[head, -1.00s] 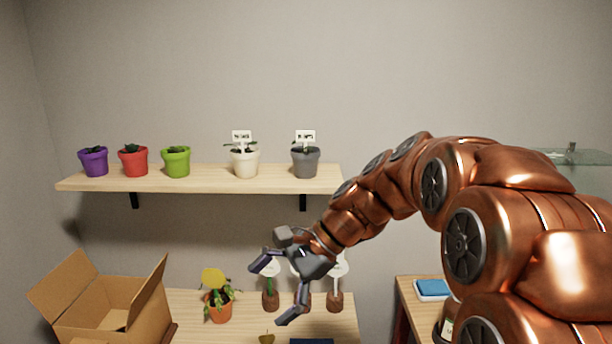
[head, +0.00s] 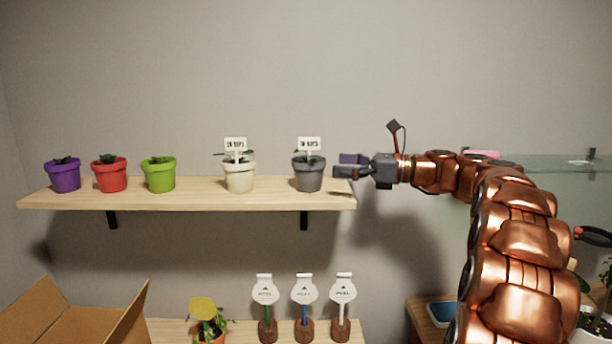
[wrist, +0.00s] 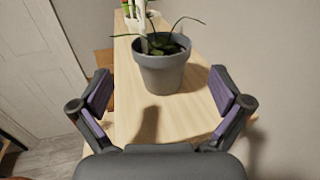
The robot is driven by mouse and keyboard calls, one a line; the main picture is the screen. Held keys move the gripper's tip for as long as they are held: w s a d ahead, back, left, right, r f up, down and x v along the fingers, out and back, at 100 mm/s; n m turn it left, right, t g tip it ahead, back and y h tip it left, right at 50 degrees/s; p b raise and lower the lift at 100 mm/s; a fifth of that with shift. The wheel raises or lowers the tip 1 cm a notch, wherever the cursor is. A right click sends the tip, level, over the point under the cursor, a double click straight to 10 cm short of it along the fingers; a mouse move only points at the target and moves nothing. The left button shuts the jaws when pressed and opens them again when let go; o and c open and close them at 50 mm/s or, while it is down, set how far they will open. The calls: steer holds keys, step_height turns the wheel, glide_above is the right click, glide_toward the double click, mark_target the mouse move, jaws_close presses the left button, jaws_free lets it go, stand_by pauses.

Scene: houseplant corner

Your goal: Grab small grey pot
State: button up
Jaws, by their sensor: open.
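The small grey pot (head: 308,178) stands upright near the right end of the wall shelf, with a plant and a white label in it. In the wrist view the grey pot (wrist: 162,73) is ahead of my gripper, between the lines of the two fingers. My gripper (head: 346,166) is just right of the pot at shelf height, pointing left. In the wrist view my gripper (wrist: 165,97) is open and empty, its purple-padded fingers spread wide. No contact with the pot shows.
The wooden shelf (head: 200,196) also holds a white pot (head: 239,178), a green pot (head: 160,177), a red pot (head: 110,176) and a purple pot (head: 65,177). Below are an open cardboard box (head: 75,318) and three round signs on stands. Air above the shelf is free.

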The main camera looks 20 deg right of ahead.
mark_target(309, 174)
steer(key=shift+p+x, duration=0.4)
steer(key=shift+x, duration=1)
steer(key=shift+p+x, duration=0.55)
steer(key=shift+x, duration=1.6)
steer(key=shift+d+f, duration=0.1)
steer(key=shift+c, duration=0.2)
steer(key=c, duration=1.2)
steer(key=shift+o, duration=0.2)
